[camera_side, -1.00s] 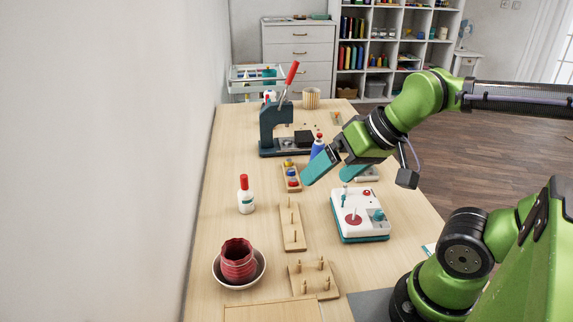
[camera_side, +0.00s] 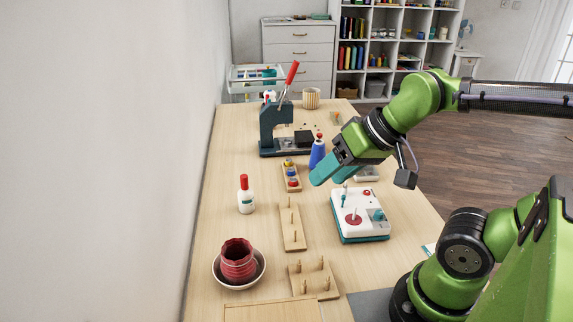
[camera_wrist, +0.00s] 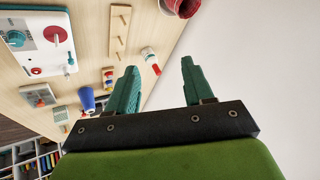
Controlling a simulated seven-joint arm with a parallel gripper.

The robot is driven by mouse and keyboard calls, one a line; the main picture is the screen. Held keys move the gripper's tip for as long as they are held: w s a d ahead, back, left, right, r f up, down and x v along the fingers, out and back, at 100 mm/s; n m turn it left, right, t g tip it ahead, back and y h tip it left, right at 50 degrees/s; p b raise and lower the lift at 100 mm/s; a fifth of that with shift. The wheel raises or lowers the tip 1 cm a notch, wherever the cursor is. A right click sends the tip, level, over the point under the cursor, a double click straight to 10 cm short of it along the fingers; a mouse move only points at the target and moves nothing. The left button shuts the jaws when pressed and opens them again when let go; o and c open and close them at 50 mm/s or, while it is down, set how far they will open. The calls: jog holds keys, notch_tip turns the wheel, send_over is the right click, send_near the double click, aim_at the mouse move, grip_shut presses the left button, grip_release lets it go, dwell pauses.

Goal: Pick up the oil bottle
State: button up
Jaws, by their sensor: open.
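A white bottle with a red cap (camera_side: 246,201), which I take to be the oil bottle, stands upright on the left part of the table. In the wrist view the bottle (camera_wrist: 148,54) shows beyond the fingers, near the table edge by the wall. My gripper (camera_side: 328,180) is above the table to the right of the bottle and apart from it. Its two teal fingers (camera_wrist: 160,67) are spread with nothing between them. In the side view the fingers nearly overlap.
A blue cone with a red top (camera_side: 318,152) stands just behind the gripper. A small tray of spools (camera_side: 291,177), a pegged board (camera_side: 292,229) and a white device (camera_side: 358,222) are nearby. A red pot (camera_side: 238,261) sits in a bowl in front. Bare table surrounds the bottle.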

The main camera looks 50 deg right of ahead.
jog(key=w+d+f+n+g+h, duration=0.1)
jog(key=w+d+g, duration=0.1)
jog(key=w, duration=0.7)
jog(key=w+d+f+n+g+h, duration=0.1)
jog(key=w+d, duration=0.1)
jog(key=w, duration=0.7)
jog(key=n, duration=0.2)
send_over(244, 176)
jog(key=s, duration=0.3)
notch_tip(244, 176, down, 9)
jog(key=shift+w+a+r, duration=0.15)
jog(key=shift+w+x, duration=0.15)
jog(key=shift+x, duration=1.35)
jog(key=shift+w+x, duration=0.2)
jog(key=shift+x, duration=1.3)
jog(key=shift+r, duration=0.15)
jog(key=shift+c, duration=0.3)
grip_shut()
